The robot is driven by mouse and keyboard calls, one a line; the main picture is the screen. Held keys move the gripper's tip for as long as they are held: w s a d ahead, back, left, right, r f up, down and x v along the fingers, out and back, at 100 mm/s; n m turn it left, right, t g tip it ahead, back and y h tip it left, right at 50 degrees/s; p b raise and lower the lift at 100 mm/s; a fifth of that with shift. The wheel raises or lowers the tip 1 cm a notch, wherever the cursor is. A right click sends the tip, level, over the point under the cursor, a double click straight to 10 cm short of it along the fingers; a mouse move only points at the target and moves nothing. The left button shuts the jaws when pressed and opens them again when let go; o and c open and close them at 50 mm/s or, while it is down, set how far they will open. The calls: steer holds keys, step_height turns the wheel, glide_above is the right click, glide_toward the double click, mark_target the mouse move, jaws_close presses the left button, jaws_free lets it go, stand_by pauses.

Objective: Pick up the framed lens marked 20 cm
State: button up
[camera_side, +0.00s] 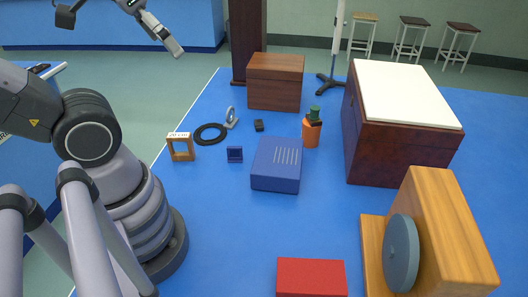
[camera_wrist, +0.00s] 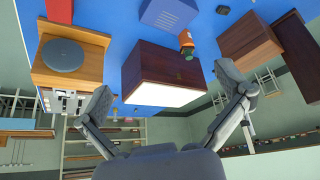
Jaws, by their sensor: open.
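In the side view a small upright wooden frame (camera_side: 171,149) with a square opening stands on the blue bench top, left of the dark coil. A pale label runs along its top edge; I cannot read its marking. A grey ring-shaped piece on a small base (camera_side: 231,117) stands behind and right of it. My gripper (camera_wrist: 165,80) shows in the wrist view with its two fingers wide apart and nothing between them. It is high and away from the frame, facing across the bench. The wooden frame is not in the wrist view.
Around the frame lie a black coil (camera_side: 209,134), a small blue holder (camera_side: 235,155) and a blue box (camera_side: 277,166). An orange cup (camera_side: 311,134), a wooden box (camera_side: 276,84) and a large dark chest (camera_side: 396,147) stand farther right. A red box (camera_side: 311,279) is in front.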

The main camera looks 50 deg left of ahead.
steer(key=w+a+f+m+g+y, duration=0.2)
steer(key=w+f+g+y, duration=0.15)
steer(key=f+g, duration=0.4)
steer(key=m+t+y, duration=0.6)
steer(key=m+y, duration=0.8)
steer(key=m, duration=0.4)
glide_toward(181, 148)
steer(key=shift+s+d+r, duration=0.1)
steer(key=shift+d+r, duration=0.05)
steer(key=shift+d, duration=0.4)
steer(key=shift+d+r, duration=0.2)
steer(key=shift+d, duration=0.4)
steer(key=shift+a+f+m, duration=0.1)
steer(key=shift+a+m, duration=0.1)
steer(key=shift+m, duration=0.1)
steer(key=x, duration=0.8)
steer(key=shift+a, duration=0.15)
steer(key=shift+f+x, duration=0.1)
steer(key=shift+x, duration=1.2)
steer(key=shift+f+x, duration=0.15)
steer(key=shift+x, duration=1.15)
steer(key=shift+c, duration=0.3)
